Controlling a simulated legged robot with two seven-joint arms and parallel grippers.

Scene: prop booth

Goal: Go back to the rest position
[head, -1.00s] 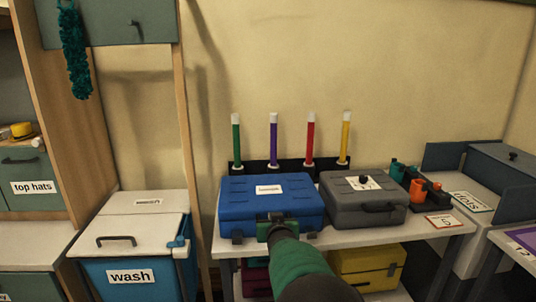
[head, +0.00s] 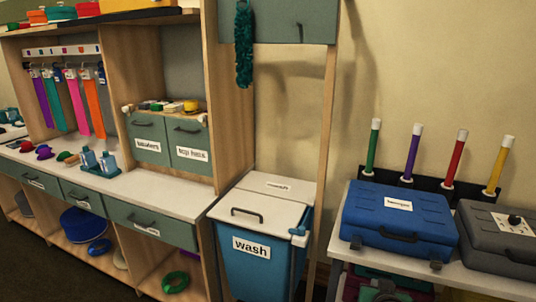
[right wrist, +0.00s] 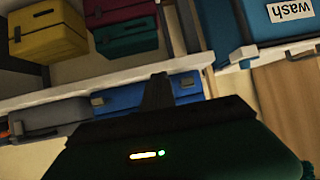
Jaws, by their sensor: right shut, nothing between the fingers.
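My left gripper is not in view.
A grey case (head: 492,236) stands right of the blue case, with several coloured sticks behind. Left of the table is the blue wash bin (head: 257,271) with its white lid down. Wooden shelving with drawers (head: 135,217) fills the left. Boxes sit under the table, including a yellow one (right wrist: 47,33).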

